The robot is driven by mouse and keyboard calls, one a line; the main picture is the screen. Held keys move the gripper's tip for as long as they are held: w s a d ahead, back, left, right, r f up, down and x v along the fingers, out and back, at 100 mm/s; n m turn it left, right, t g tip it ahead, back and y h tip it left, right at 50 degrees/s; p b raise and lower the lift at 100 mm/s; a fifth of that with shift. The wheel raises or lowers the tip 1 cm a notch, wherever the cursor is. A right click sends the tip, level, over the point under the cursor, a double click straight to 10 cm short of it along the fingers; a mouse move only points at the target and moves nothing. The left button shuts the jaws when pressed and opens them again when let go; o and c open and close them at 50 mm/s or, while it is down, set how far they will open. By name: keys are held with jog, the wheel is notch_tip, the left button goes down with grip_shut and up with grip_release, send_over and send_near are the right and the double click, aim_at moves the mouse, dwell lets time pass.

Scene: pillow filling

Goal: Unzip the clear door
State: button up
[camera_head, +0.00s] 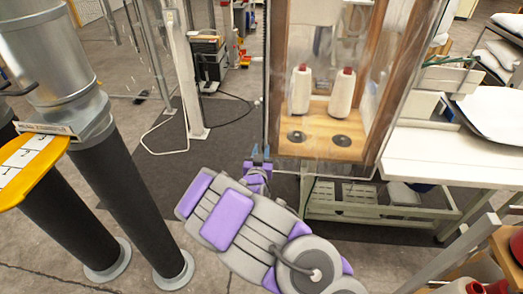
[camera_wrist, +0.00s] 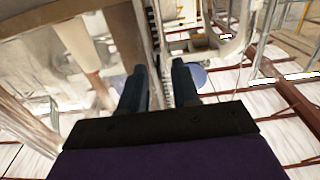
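The clear door (camera_head: 335,148) is a see-through sheet in front of a wooden-framed cabinet, in the middle right of the head view. A dark zipper strip (camera_head: 266,80) runs down its left edge. My gripper (camera_head: 260,153) is at the lower end of this strip, by the door's bottom left corner. In the wrist view my gripper (camera_wrist: 159,70) has its two dark fingers apart, with a toothed strip (camera_wrist: 157,45) showing between and beyond them. No zipper pull can be made out, and I cannot tell whether the fingers touch the strip.
Two white thread cones (camera_head: 342,93) stand on a wooden shelf behind the door. A white table (camera_head: 430,158) is at the right. A large metal duct (camera_head: 50,60) with dark legs and a yellow panel (camera_head: 28,165) stand at the left. A white post (camera_head: 187,80) stands left of the door.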

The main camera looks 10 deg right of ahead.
jog(key=shift+w+d, duration=0.2)
jog(key=shift+w, duration=0.5)
jog(key=shift+c, duration=0.4)
grip_shut()
dwell(0.7)
